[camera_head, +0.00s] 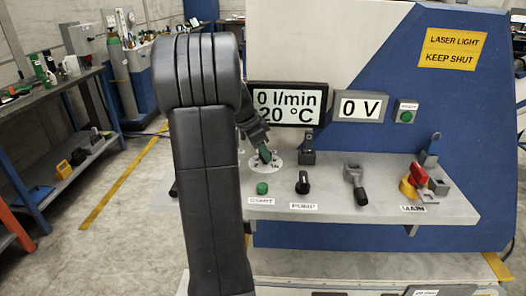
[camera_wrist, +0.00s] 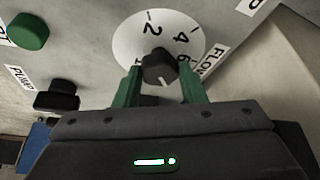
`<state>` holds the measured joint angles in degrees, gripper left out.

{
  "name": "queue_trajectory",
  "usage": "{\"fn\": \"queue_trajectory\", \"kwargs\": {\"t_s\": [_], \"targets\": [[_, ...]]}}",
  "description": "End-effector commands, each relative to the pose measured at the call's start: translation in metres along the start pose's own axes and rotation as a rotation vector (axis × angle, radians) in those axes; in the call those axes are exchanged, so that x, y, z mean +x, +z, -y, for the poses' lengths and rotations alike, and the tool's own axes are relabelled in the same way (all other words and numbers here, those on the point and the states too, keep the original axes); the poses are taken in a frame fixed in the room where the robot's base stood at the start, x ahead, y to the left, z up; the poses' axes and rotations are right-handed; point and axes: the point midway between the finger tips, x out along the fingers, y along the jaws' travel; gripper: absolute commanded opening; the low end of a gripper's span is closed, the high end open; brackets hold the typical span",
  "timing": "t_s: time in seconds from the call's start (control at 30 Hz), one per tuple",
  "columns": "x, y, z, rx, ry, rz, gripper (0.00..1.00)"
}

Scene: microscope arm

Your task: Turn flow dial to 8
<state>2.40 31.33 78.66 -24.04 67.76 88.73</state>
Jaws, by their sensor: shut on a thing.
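The flow dial (camera_wrist: 158,68) is a black knob on a round white scale (camera_wrist: 127,42) in the wrist view. The figures 2, 4 and 6 show on the scale; its near part is hidden by my gripper. The knob's setting is hard to read. My gripper (camera_wrist: 161,78) has its two green fingers on either side of the knob and is shut on it. In the head view my gripper (camera_head: 264,154) reaches down to the white scale (camera_head: 276,167), and the knob is hidden. The display (camera_head: 290,104) reads 0 l/min and 20 °C, partly behind my arm.
On the same panel (camera_head: 330,205) are a green start button (camera_head: 262,188), a black pump knob (camera_head: 302,183), a grey lever (camera_head: 354,180) and a red and yellow main switch (camera_head: 414,180). A second display (camera_head: 361,107) reads 0 V. A grey post (camera_head: 307,150) stands close right of the dial.

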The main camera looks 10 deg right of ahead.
Motion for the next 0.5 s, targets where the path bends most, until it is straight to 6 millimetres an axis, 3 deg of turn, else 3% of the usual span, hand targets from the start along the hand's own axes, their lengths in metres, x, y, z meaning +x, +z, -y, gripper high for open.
{"fn": "queue_trajectory", "kwargs": {"t_s": [0.47,0.5], "targets": [[-0.0005,0.0,0.0008,0.015,0.004,0.0,0.14],[-0.0006,0.0,0.0008,0.015,0.004,0.0,0.39]]}}
